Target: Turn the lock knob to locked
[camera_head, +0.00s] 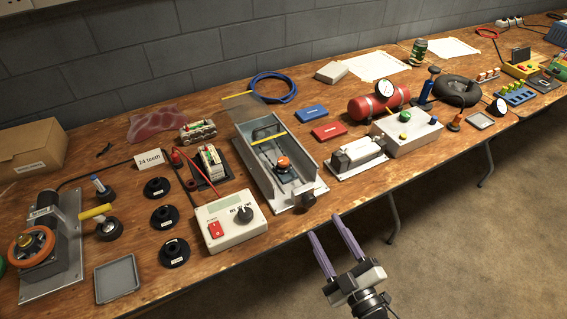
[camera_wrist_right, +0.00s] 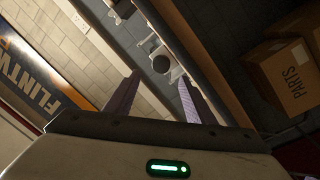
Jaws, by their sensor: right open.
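A grey metal bay (camera_head: 247,165) with raised side walls stands on the bench. A dark round knob (camera_head: 305,200) is at its front right end; I take it for the lock knob, but its pointer and any marks cannot be read. In the right wrist view a dark round knob (camera_wrist_right: 161,64) shows beyond and between the fingertips. My right gripper (camera_head: 323,226) is open and empty, in front of the bench edge, a little nearer than the knob and apart from it. It also shows in the right wrist view (camera_wrist_right: 160,77). My left gripper is not in view.
Inside the bay are an orange knob (camera_head: 283,161) and a yellow bar (camera_head: 268,139). A white control box (camera_head: 229,223) stands left of the bay, and a clamp-like device (camera_head: 357,154) stands right. The floor (camera_head: 470,230) before the bench is clear.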

